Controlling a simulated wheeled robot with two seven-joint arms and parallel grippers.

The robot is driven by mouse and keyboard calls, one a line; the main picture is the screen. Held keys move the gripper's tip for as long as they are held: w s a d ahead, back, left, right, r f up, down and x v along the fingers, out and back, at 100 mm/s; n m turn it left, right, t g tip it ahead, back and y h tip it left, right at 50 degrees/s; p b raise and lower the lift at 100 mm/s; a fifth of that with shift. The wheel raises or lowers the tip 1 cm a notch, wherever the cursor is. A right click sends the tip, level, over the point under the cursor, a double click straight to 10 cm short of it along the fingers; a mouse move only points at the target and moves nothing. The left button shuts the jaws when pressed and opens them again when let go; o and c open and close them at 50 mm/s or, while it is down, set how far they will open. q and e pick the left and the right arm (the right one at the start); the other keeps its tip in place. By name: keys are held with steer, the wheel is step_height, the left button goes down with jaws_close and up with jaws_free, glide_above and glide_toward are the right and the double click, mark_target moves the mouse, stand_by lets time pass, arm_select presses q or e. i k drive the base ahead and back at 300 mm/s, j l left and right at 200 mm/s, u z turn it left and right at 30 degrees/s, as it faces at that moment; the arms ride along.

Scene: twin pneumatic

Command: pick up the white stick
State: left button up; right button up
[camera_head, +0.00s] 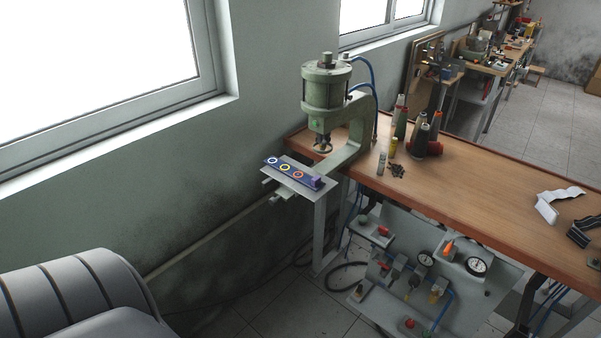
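A small upright whitish stick or tube (381,164) stands on the wooden table (460,195) near its left end, just right of the green press. It is small in the picture, and I cannot tell its details. A yellow tube (393,148) stands close behind it, and a small pile of dark bits (397,171) lies to its right. Neither of my grippers is in view.
The green pneumatic press (326,88) stands at the table's left end, with a plate bearing a blue strip with coloured rings (285,169). Thread spools (422,136) stand behind. White (555,203) and black folded pieces lie at right. The middle tabletop is clear.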

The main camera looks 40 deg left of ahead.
mark_target(383, 156)
steer(key=i+l+u, duration=0.15)
steer(key=i+l, duration=0.25)
steer(key=i+l+u, duration=0.2)
steer(key=i+l, duration=0.2)
steer(key=l, duration=0.2)
